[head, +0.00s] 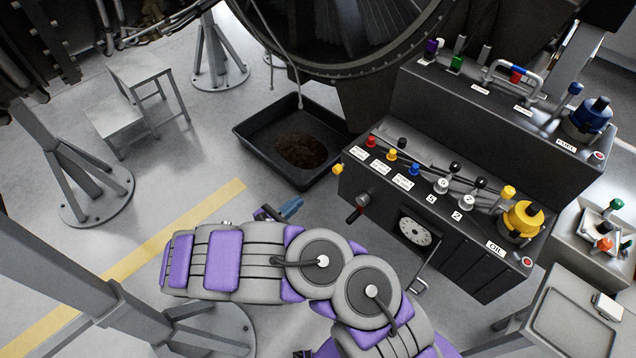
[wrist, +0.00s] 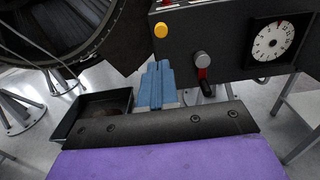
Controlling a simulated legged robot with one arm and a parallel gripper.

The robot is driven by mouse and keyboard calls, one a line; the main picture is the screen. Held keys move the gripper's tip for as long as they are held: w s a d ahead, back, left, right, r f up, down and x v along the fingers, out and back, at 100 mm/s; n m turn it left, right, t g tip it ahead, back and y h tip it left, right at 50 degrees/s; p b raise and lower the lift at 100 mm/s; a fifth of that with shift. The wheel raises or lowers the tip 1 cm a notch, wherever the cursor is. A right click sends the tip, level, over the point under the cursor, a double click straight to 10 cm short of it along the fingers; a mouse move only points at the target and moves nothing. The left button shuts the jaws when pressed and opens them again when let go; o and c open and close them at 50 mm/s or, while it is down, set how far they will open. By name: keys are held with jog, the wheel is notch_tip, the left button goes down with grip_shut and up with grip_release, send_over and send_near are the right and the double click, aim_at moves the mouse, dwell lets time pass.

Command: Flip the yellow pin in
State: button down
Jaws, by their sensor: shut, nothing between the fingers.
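Several small yellow parts show on the dark console. A yellow-topped pin (head: 391,154) stands on the lower top deck between a red pin (head: 370,141) and a blue pin (head: 414,168). A round yellow knob (head: 337,168) sits on the front face near its left end; it also shows in the wrist view (wrist: 161,30). I cannot tell which is the named pin. My gripper (head: 291,207) has blue fingers, shut and empty, left of the console front. In the wrist view its fingers (wrist: 156,85) point towards the console, below the yellow knob and apart from it.
A grey knob with a red and black handle (wrist: 203,65) and a white dial (wrist: 271,42) are on the console front. A black drip tray (head: 254,127) lies on the floor behind my gripper. A large yellow valve (head: 523,218) stands at the deck's right.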

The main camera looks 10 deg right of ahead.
aim_at(334, 171)
jog(key=b+x, duration=0.3)
jog(key=x, duration=1)
jog(key=shift+w+d, duration=0.25)
jog(key=shift+d, duration=0.1)
